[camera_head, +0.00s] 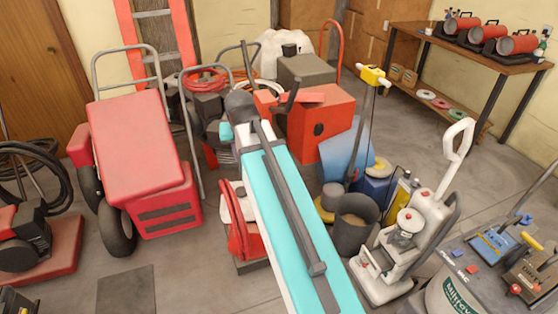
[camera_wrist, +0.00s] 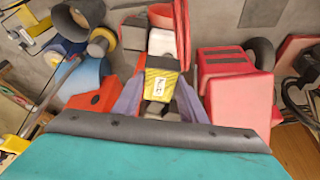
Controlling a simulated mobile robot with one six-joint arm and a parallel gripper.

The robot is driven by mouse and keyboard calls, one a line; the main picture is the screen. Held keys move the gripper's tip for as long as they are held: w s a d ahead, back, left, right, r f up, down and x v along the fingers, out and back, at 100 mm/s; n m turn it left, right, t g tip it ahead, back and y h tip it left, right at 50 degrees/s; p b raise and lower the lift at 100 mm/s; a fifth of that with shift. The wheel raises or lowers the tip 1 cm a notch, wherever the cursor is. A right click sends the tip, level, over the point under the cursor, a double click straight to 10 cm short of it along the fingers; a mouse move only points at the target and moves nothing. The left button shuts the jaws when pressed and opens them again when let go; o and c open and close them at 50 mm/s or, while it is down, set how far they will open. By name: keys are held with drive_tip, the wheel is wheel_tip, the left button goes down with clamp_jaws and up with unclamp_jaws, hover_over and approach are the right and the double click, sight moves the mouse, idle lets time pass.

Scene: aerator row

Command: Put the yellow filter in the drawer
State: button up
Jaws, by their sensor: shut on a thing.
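The yellow filter (camera_wrist: 162,83) has a white label with dark marks and shows in the wrist view. My gripper (camera_wrist: 161,90) is shut on it, with one purplish finger on each side. White and red parts of a machine show just beyond the filter in that view; I cannot tell whether it touches them. In the head view my teal and white arm covers the middle, and I cannot make out the gripper or the filter there. I cannot pick out a drawer in either view.
A red wheeled machine (camera_head: 145,145) stands to the left. A large orange-red box machine (camera_head: 318,125) stands behind my arm. A dark bucket (camera_head: 355,222) and a white upright machine (camera_head: 405,235) stand to the right. A wooden bench (camera_head: 480,55) holds several red cylinders. Some floor at front left is clear.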

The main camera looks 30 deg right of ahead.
drive_tip(key=w+a+r+n+y, duration=0.1)
drive_tip(key=a+r+n, duration=0.1)
drive_tip(key=a, duration=0.4)
drive_tip(key=w+a+r+n+b, duration=0.1)
drive_tip(key=a+r+n, duration=0.1)
drive_tip(key=a, duration=0.5)
drive_tip(key=shift+n+y, duration=0.4)
drive_tip(key=shift+a, duration=0.2)
